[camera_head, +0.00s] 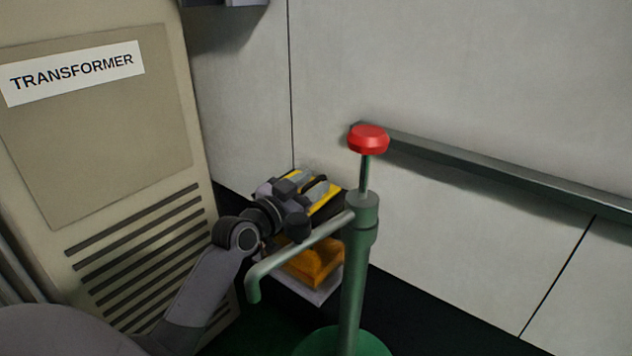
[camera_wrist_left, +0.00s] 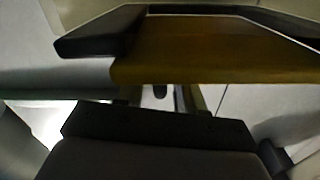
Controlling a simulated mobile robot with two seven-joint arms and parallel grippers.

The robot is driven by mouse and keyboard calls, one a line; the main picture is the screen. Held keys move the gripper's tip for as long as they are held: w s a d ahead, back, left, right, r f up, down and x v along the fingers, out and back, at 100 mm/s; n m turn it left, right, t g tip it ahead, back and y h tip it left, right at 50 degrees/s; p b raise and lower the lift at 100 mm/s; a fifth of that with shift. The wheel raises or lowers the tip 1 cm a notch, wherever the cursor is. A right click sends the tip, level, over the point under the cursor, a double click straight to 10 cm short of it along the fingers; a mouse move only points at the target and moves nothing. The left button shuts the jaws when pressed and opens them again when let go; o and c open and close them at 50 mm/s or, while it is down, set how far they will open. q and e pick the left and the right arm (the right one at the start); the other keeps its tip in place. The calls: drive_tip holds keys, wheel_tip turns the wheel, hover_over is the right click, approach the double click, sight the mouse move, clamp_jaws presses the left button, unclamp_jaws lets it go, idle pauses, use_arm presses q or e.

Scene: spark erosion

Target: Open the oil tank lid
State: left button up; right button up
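The oil tank appears to be the small orange box (camera_head: 318,262) behind the green pump in the head view. A yellow panel with dark edges, apparently its lid (camera_head: 326,204), shows above the orange part and looks tilted. In the left wrist view the yellow-brown panel (camera_wrist_left: 215,60) fills the upper middle, very close to the camera. My left gripper (camera_head: 300,188) is at the lid's near left side. Its fingers are mostly hidden, so I cannot tell whether they grip the lid. My right gripper is in neither view.
A green pump (camera_head: 355,275) with a red knob (camera_head: 368,139) stands in front of the box, its spout (camera_head: 290,250) reaching left close below my left wrist. A transformer cabinet (camera_head: 110,130) stands at left. A wall with a dark rail (camera_head: 480,170) is behind.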

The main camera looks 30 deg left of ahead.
use_arm(q)
drive_tip(key=shift+w, duration=0.7)
drive_tip(key=shift+w+d, duration=0.1)
drive_tip(key=shift+w, duration=0.15)
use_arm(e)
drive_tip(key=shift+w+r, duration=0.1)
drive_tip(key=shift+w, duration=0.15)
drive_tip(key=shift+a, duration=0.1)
use_arm(q)
clamp_jaws()
drive_tip(key=shift+r, duration=0.15)
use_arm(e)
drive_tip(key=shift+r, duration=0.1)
